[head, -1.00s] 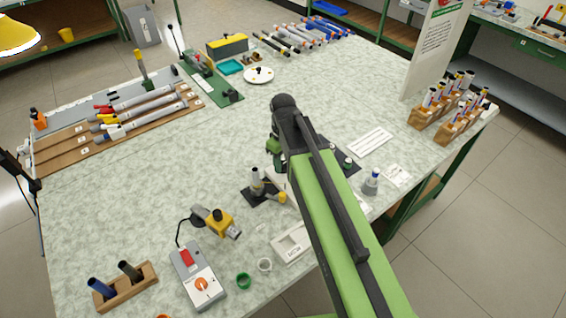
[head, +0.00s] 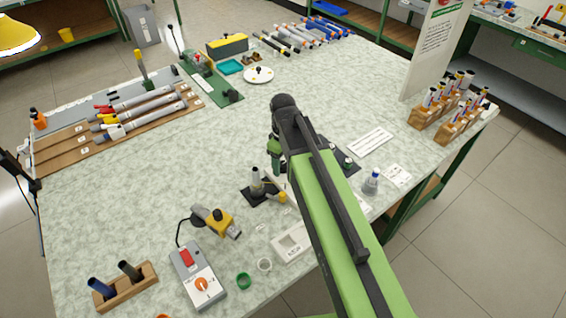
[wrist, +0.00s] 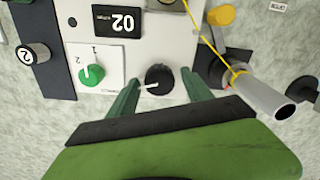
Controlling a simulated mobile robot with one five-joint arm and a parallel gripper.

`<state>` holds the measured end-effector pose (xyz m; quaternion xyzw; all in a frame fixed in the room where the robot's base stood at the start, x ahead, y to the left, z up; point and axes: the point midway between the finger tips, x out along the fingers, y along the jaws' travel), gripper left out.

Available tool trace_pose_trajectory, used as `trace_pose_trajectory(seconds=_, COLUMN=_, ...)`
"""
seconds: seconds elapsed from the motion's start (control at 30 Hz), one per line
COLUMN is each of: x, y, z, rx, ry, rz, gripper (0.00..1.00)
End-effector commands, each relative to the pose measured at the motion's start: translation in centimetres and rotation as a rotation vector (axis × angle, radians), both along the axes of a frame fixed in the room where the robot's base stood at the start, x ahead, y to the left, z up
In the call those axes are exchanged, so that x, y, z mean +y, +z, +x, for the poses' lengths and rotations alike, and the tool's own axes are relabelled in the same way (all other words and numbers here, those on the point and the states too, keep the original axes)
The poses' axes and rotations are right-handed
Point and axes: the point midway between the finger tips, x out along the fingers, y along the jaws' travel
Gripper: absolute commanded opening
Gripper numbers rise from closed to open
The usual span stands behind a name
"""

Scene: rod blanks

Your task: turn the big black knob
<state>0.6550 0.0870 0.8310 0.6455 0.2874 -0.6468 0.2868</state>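The black knob (wrist: 158,79) sits on a pale panel (wrist: 140,52) in the wrist view, its white pointer mark towards the left. My gripper (wrist: 161,76) is open, with one green finger on each side of the knob. A gap shows between the knob and each finger, wider on the right. Whether the fingertips are down at knob height is hard to tell. In the head view my arm hides the knob and most of the panel.
A smaller green knob (wrist: 92,74) on a white plate is left of the black knob. A display reading 02 (wrist: 120,20) lies beyond. A grey tube (wrist: 265,98) and a yellow cord (wrist: 207,40) are close on the right. The bench's middle (head: 160,165) is clear.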

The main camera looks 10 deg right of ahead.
Motion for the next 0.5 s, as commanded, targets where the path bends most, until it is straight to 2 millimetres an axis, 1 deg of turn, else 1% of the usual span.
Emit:
trace_pose_trajectory(seconds=0.33, x=0.0, y=0.3, z=0.1, rx=-0.001, ry=-0.001, rz=0.0, gripper=0.6)
trace_pose_trajectory(seconds=0.43, x=0.0, y=1.1, z=0.1, rx=-0.002, ry=-0.001, rz=-0.001, gripper=0.6)
trace_pose_trajectory(seconds=0.5, x=0.0, y=2.0, z=0.1, rx=-0.002, ry=-0.001, rz=-0.001, gripper=0.6)
